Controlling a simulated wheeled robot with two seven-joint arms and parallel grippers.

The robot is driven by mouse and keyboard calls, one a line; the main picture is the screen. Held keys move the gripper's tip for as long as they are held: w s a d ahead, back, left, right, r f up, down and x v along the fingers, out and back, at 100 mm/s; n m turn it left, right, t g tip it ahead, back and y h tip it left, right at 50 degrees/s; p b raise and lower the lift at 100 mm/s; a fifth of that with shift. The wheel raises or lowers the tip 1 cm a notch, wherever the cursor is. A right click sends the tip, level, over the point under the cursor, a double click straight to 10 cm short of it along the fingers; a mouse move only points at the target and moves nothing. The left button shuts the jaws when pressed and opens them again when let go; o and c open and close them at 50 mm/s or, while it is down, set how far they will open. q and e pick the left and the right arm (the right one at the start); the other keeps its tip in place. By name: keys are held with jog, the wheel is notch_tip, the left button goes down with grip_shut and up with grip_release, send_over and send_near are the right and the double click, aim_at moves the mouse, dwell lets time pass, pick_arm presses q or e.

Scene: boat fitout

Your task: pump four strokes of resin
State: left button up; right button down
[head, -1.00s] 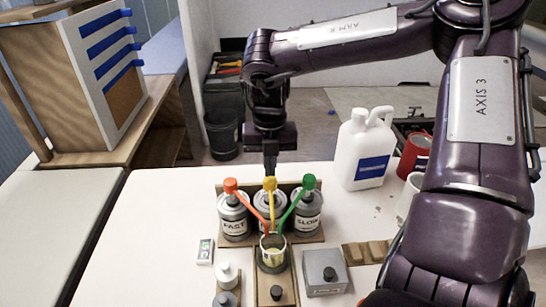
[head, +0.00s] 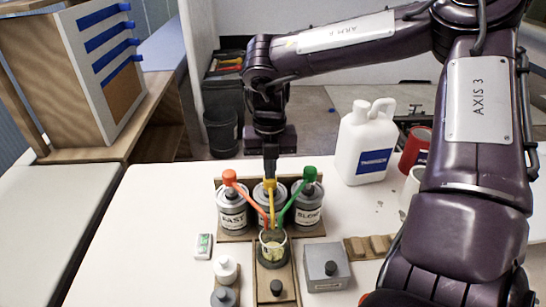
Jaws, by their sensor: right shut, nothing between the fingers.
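Three pump cans stand in a wooden rack on the white table. The left can (head: 233,217), labelled FAST, has a red pump head (head: 229,176). The middle can (head: 260,196) has a yellow pump head (head: 269,185), and the right can (head: 307,214), labelled SLOW, has a green one (head: 309,173). Their spouts lean toward a clear cup (head: 272,245) with pale yellowish contents in front. My right gripper (head: 270,174) points down, shut and empty, its tips at the top of the yellow head; whether they touch is unclear. My left gripper is out of view.
A white jug (head: 365,148) with a blue label, a red mug (head: 414,150) and a white cup stand at the right. A grey box (head: 325,267) with a black knob, a small white device (head: 203,246) and small bottles (head: 225,268) surround the cup. The table's left part is clear.

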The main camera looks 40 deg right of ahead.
jog(key=shift+f, duration=0.35)
jog(key=shift+r, duration=0.15)
jog(key=shift+r+p, duration=1.6)
jog(key=shift+r, duration=0.4)
jog(key=shift+f, duration=0.2)
